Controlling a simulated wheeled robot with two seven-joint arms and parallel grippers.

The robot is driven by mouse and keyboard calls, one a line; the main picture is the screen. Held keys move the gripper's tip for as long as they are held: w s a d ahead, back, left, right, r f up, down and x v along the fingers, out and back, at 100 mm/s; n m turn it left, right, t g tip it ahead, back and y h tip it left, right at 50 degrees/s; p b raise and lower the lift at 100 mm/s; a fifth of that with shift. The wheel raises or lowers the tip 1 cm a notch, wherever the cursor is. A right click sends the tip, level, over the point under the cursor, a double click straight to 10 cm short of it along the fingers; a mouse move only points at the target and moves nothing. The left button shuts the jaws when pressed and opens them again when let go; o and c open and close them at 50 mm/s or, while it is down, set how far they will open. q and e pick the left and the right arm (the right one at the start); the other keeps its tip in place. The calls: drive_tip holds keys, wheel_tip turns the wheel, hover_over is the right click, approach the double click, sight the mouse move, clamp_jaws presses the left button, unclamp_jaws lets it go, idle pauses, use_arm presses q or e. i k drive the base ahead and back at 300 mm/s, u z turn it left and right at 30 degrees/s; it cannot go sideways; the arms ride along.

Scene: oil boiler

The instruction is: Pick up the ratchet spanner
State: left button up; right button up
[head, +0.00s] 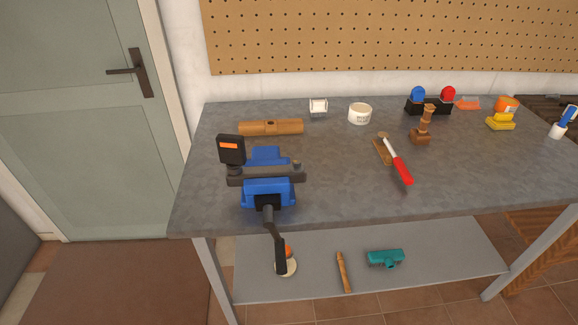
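A tool with a red handle and a pale shaft (398,163) lies on the grey workbench (330,185), right of the middle. Its upper end rests at or on a small brown wooden piece (381,151), and its red end points toward the front edge. It may be the ratchet spanner; it is too small to tell for sure. Neither of my grippers is in view, and nothing is seen touching the tool.
A blue vise (268,192) with a black lever stands at the bench's front left, a black box (231,149) beside it. The lower shelf (440,265) holds several items.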

sight(407, 179)
drive_tip(key=u, duration=3.45)
drive_tip(key=k, duration=1.55)
drive_tip(key=z, duration=1.25)
